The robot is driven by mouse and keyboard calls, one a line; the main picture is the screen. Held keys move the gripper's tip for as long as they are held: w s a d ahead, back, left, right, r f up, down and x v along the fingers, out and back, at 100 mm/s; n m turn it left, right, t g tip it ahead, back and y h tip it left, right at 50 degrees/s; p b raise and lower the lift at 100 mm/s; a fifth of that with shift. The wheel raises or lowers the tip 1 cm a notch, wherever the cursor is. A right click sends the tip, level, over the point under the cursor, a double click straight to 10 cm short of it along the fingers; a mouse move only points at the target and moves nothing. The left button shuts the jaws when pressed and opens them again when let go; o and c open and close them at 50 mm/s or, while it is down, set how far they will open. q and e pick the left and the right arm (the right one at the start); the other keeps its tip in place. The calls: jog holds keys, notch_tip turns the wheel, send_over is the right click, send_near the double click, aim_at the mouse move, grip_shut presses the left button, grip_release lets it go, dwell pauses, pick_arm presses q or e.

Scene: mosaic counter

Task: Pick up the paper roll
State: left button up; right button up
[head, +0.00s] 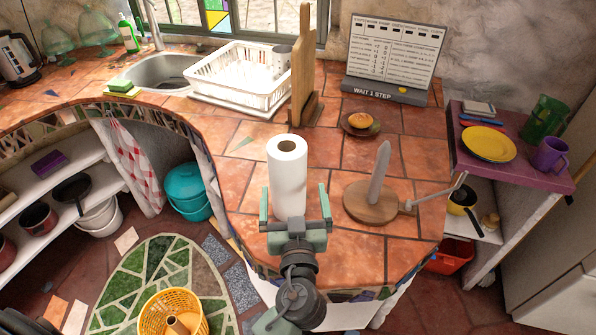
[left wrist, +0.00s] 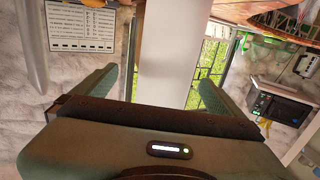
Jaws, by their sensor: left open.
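The white paper roll (head: 288,175) stands upright on the terracotta tile counter, near its front edge. My left gripper (head: 294,192) is open, with one finger on each side of the lower part of the roll. In the left wrist view, the roll (left wrist: 170,55) shows as a broad white column between the two spread green fingers. The roll's foot is hidden behind the gripper in the head view. My right gripper is not in view.
A round wooden holder (head: 370,203) with an upright peg and a side arm stands right of the roll. Bare tiles lie left of the roll.

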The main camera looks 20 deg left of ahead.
pick_arm(q)
jog(key=shift+w+a+r+p, duration=0.35)
jog(key=shift+w+a+p, duration=0.2)
jog(key=shift+w, duration=0.1)
jog(key=p+x, duration=0.1)
jog(key=x, duration=0.1)
jog(key=p+x, duration=0.2)
jog(key=shift+w+a+f, duration=0.2)
jog(key=shift+a, duration=0.05)
jog(key=shift+w+a+f, duration=0.1)
jog(key=shift+w, duration=0.1)
jog(key=shift+s, duration=0.1)
jog(key=c, duration=1.6)
